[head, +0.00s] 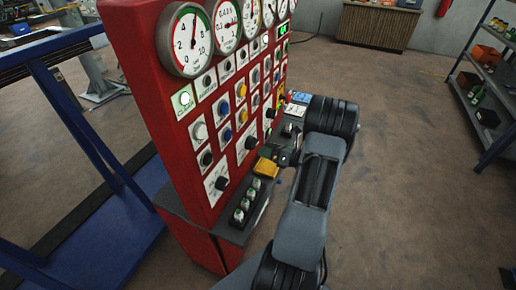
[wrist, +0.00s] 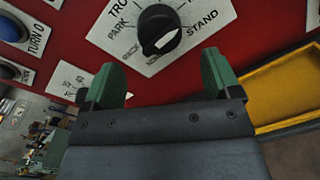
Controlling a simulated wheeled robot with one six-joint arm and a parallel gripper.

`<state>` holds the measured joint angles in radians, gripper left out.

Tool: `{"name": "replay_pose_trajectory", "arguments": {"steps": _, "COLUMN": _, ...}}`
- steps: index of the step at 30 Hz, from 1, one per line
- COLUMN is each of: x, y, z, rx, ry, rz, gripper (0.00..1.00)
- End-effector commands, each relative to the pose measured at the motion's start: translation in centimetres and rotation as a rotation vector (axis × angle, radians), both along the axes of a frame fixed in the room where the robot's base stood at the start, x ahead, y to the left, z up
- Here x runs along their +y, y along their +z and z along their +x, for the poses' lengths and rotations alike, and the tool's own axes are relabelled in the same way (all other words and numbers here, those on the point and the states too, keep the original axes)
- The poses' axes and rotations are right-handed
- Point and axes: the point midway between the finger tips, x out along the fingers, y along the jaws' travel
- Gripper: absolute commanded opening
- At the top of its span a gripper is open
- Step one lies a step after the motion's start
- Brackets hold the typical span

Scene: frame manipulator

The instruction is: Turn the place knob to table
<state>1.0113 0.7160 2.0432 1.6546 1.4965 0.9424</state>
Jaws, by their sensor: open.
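The red panel (head: 180,90) stands at the centre-left of the head view, with rows of knobs and buttons; their small labels cannot be read there. In the wrist view, a black rotary knob (wrist: 158,30) with a white mark on its lower side sits on a white plate (wrist: 112,32). The plate reads "TRO…", "PARK" and "STAND"; other words are blurred or cut off. I cannot make out a label "place" or "table". My gripper (wrist: 160,78) is open and empty, its green fingers apart below this knob. In the head view, my arm partly hides the gripper (head: 270,153) beside the panel.
A yellow tray (wrist: 280,92) lies right of my gripper in the wrist view. A blue button (wrist: 10,72) and a "TURN O…" plate (wrist: 28,32) are at left. Open floor (head: 400,190) lies right.

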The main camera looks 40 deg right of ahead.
Motion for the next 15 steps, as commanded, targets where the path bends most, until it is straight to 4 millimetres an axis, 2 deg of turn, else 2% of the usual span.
{"name": "replay_pose_trajectory", "arguments": {"steps": 6, "x": -2.0, "y": 0.0, "z": -3.8, "rx": -0.001, "ry": -0.006, "rz": -0.002, "gripper": 0.83}}
{"name": "replay_pose_trajectory", "arguments": {"steps": 15, "x": -3.2, "y": 0.2, "z": -6.5, "rx": 0.0, "ry": -0.002, "rz": -0.001, "gripper": 0.83}}
